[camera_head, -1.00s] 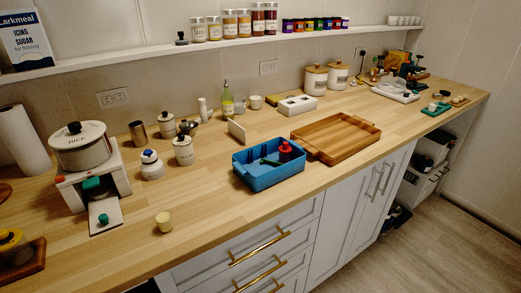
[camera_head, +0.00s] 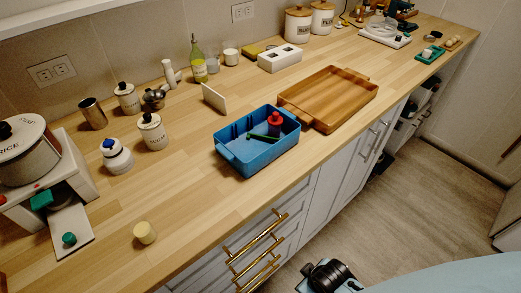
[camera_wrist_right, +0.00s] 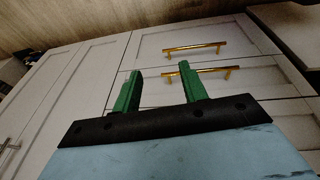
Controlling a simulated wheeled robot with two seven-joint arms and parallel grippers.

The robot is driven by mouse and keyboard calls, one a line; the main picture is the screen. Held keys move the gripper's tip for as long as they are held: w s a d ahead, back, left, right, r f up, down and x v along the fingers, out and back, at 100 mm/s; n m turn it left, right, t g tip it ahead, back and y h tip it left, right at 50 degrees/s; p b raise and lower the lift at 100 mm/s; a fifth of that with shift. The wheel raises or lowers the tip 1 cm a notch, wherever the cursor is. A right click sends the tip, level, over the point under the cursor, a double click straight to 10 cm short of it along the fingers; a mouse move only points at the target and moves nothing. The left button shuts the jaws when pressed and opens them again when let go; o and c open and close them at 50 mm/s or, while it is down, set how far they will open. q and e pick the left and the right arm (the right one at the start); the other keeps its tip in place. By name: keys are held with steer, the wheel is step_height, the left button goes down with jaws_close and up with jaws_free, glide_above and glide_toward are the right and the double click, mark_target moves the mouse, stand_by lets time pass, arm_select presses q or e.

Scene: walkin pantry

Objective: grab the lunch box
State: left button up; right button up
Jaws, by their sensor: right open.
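The lunch box appears to be the blue open box (camera_head: 243,160) on the wooden counter, near its front edge, in the head view. It holds a red-topped dark item (camera_head: 274,123) and a green stick-like item (camera_head: 262,137). My right gripper (camera_wrist_right: 157,74) is open and empty in the right wrist view, its two green fingers apart in front of the drawer fronts. In the head view its dark body shows at the bottom, below and right of the box and away from it. The box is not in the right wrist view. My left gripper is not in view.
A wooden tray (camera_head: 340,112) stands close to the right of the box. A white upright card (camera_head: 214,98) and white canisters (camera_head: 152,132) stand behind and left. A pale yellow cup (camera_head: 145,232) stands front left. Gold drawer handles (camera_head: 256,232) stick out below the counter edge.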

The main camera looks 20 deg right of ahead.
steer(key=w+a+r+n+t+p, duration=0.1)
steer(key=w+r+n+t, duration=0.15)
steer(key=r, duration=1.05)
steer(key=w+a+r+n+t, duration=0.1)
steer(key=w+r+n, duration=0.25)
steer(key=r, duration=0.95)
steer(key=n+t+y, duration=0.5)
steer(key=n+t, duration=0.1)
steer(key=n, duration=2.4)
glide_toward(224, 150)
steer(key=shift+w+a+f+b, duration=0.45)
steer(key=shift+w+a+f, duration=0.3)
steer(key=shift+w+f, duration=0.2)
steer(key=shift+w+d+r+b+x, duration=0.1)
steer(key=shift+r+b+x, duration=0.05)
steer(key=shift+x, duration=0.75)
steer(key=shift+w+d+r+b+x, duration=0.1)
steer(key=shift+x, duration=0.8)
steer(key=shift+w+d+r+b+x, duration=0.1)
steer(key=shift+r+b+x, duration=0.05)
steer(key=shift+x, duration=0.7)
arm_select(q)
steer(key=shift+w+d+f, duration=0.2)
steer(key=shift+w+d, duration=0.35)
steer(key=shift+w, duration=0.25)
arm_select(e)
steer(key=shift+c, duration=0.3)
jaws_close()
